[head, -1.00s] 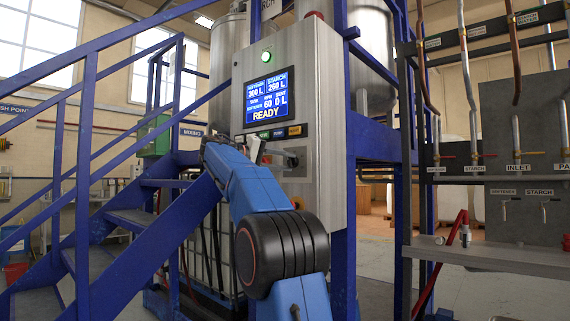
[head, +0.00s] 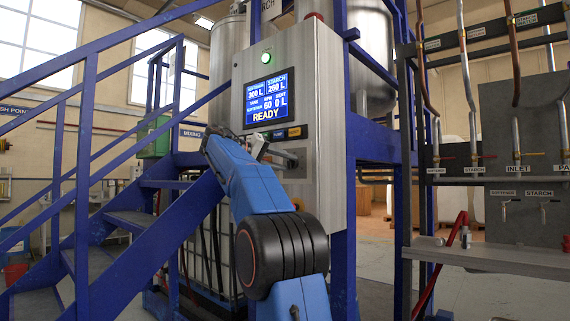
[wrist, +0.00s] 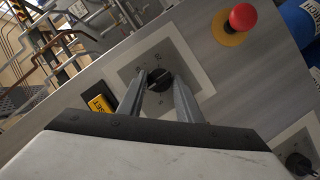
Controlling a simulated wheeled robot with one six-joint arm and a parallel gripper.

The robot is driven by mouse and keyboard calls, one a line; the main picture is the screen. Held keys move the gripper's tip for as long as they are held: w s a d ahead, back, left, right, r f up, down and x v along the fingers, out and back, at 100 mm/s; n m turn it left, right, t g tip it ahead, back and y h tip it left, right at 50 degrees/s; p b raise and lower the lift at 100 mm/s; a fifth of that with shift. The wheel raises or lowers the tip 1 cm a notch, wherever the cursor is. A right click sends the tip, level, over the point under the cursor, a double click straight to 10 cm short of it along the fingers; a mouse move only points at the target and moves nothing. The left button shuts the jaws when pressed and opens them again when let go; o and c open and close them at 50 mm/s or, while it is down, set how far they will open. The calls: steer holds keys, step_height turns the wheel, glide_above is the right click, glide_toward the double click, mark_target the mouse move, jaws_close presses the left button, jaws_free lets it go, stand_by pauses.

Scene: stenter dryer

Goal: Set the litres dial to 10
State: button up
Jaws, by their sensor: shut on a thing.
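In the head view my gripper (head: 262,150) is at the panel below the screen, and my wrist hides the dial. The blue screen (head: 267,98) reads 300 L softener, 260 L starch, 60 RPM, 0 L sent and READY.
A red mushroom button (wrist: 243,17) on a yellow ring is on the panel near the dial. Another black knob (wrist: 300,164) is at the lower right. Blue stairs (head: 130,218) stand left of the panel.

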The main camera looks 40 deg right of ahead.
steer(key=o, duration=1)
steer(key=shift+o, duration=0.2)
steer(key=v, duration=1.7)
steer(key=shift+a, duration=0.2)
steer(key=shift+f, duration=0.1)
